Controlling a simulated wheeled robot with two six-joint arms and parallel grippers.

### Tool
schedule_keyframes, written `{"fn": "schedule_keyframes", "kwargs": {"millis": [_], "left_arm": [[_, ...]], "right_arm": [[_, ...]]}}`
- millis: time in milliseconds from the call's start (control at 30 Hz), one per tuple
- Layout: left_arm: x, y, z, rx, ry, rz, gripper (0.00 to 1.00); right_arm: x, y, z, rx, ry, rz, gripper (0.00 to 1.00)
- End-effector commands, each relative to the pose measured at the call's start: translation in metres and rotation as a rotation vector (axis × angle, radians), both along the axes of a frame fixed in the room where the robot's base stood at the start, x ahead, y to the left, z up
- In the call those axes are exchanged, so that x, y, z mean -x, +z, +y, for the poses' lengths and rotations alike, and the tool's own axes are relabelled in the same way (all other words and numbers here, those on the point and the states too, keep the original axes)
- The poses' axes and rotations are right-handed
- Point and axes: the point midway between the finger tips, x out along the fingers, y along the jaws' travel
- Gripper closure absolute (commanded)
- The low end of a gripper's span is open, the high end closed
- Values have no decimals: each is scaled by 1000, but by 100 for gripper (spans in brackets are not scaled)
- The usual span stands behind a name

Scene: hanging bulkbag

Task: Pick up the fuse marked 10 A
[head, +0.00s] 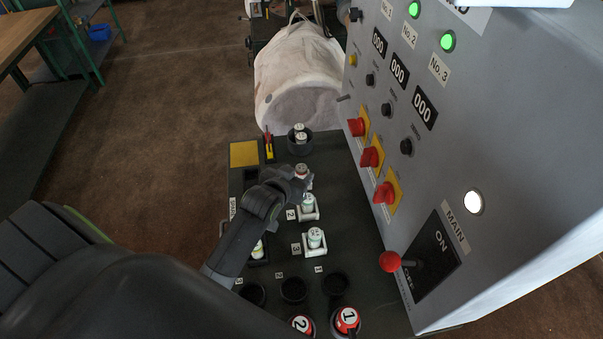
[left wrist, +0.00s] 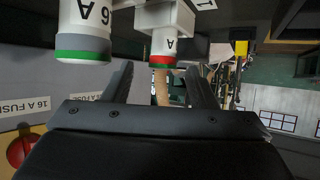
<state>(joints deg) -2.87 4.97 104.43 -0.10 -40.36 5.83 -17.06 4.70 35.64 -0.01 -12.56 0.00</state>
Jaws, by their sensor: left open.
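My left gripper (head: 297,184) is open at the top row of the dark bench, beside a white fuse (head: 302,169) with a red band. In the left wrist view, this red-banded fuse (left wrist: 165,38) shows ahead of the gap between my left gripper's fingers (left wrist: 160,88). An "A" is readable on it, but I cannot read its number. A white fuse with a green band (left wrist: 84,30), marked 16 A, stands beside it. Other white fuses sit in holders marked 2 (head: 308,203) and 3 (head: 315,238). My right gripper is not in view.
A grey control panel (head: 480,130) with red switches rises along the right. A black cup (head: 300,147) holding fuses stands at the back of the bench.

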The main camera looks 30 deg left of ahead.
Motion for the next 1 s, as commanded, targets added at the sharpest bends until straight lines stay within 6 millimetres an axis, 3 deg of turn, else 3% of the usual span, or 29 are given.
{"fn": "schedule_keyframes", "kwargs": {"millis": [400, 767, 1000], "left_arm": [[-36, -19, 5, 0, 0, 1, 48], [-40, -22, 5, 0, 0, 1, 48], [-40, -22, 5, -1, 0, 1, 79]], "right_arm": [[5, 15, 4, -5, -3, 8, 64], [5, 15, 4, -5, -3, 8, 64], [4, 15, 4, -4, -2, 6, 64]]}}
